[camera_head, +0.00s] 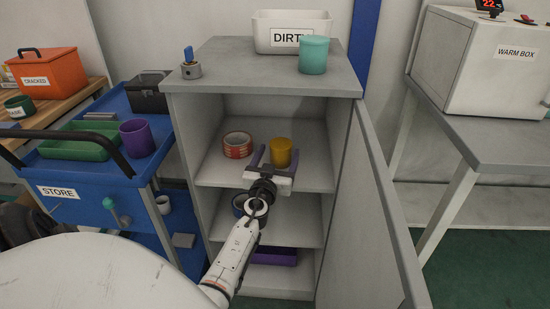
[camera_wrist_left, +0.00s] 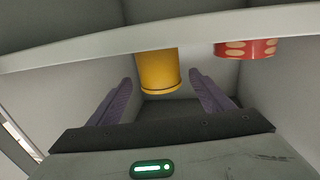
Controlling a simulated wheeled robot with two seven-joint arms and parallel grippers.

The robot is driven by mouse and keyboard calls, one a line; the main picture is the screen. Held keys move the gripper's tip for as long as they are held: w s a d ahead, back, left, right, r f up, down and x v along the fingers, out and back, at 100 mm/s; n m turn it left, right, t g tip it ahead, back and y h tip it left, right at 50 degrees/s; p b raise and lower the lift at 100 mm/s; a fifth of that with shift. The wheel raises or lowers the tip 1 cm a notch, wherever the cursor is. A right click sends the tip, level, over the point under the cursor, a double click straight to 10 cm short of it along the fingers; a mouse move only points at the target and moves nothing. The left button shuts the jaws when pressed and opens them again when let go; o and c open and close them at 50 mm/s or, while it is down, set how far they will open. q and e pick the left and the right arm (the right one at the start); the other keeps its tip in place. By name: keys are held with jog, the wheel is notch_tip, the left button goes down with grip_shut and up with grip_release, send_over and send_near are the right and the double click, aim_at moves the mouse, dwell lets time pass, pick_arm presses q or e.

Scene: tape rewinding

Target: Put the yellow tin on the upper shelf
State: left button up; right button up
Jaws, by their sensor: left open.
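The yellow tin (camera_head: 281,150) stands upright on the upper shelf (camera_head: 314,180) of the open grey cabinet. It also shows in the left wrist view (camera_wrist_left: 157,70), which is turned upside down, with its base end hidden by the shelf's front edge. My left gripper (camera_head: 275,156) is open at the front of that shelf. Its two purple fingers point into the cabinet, on either side of the tin's line, with visible gaps to the tin in the wrist view. I cannot tell how far the fingertips reach along the tin. My right gripper is not in view.
A red tape roll (camera_head: 237,145) lies left of the tin on the same shelf. The cabinet door (camera_head: 378,190) stands open at the right. A blue cart (camera_head: 95,195) is at the left.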

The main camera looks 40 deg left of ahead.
pick_arm(q)
jog(key=v, duration=0.4)
jog(key=shift+s+d, duration=0.15)
jog(key=shift+s, duration=0.1)
jog(key=s+d+f+m+g+h, duration=0.2)
jog(key=s+d+f, duration=0.4)
jog(key=d, duration=0.5)
jog(key=s+d+f+m+g+h, duration=0.2)
jog(key=s+d+f+h, duration=0.4)
jog(key=s+d, duration=0.5)
jog(key=s+d+f+m+g+h, duration=0.2)
jog(key=s+d+f+m+h, duration=0.2)
jog(key=d, duration=0.7)
jog(key=s+f, duration=0.2)
jog(key=s, duration=0.2)
jog(key=shift+s+d+m+g, duration=0.25)
jog(key=shift+d+m+g, duration=0.05)
jog(key=shift+f, duration=0.1)
